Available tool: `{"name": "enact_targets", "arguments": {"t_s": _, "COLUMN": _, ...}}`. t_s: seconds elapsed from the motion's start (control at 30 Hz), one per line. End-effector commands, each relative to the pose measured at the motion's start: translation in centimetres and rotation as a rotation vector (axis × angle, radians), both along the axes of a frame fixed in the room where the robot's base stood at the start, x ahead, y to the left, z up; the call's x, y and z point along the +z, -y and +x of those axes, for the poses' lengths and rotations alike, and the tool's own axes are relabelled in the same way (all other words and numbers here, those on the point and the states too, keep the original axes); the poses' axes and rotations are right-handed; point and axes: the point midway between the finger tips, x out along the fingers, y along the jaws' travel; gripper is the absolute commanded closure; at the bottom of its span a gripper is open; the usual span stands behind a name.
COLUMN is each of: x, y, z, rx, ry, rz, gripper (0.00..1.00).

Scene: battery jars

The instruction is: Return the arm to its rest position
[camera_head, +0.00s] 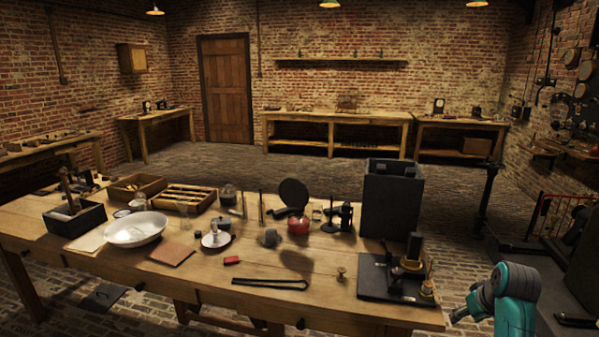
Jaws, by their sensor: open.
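My arm (514,297) shows at the bottom right as a teal link with a dark grey joint. It stands beside the right end of the wooden table (205,268), apart from the things on it. A small part of the arm reaches left toward the table's corner. I cannot make out the fingers of my gripper in this view. The lower part of the arm is cut off by the bottom edge of the picture.
A black board with brass instruments (380,284) sits at the table's near right corner, closest to my arm. A tall dark box (392,205) stands behind it. A white bowl (135,230) and several jars and tools cover the table. Floor (455,230) shows beyond.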

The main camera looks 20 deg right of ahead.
Motion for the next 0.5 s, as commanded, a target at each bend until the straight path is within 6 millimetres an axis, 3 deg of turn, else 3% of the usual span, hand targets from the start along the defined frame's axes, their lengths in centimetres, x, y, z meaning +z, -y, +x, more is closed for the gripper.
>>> {"name": "enact_targets", "arguments": {"t_s": 0.23, "x": -4.5, "y": -3.5, "z": 0.1, "rx": 0.005, "ry": 0.038, "rz": -0.017, "gripper": 0.41}}
{"name": "enact_targets", "arguments": {"t_s": 0.5, "x": -10.5, "y": -9.3, "z": -0.7, "rx": 0.015, "ry": 0.112, "rz": -0.05, "gripper": 0.41}}
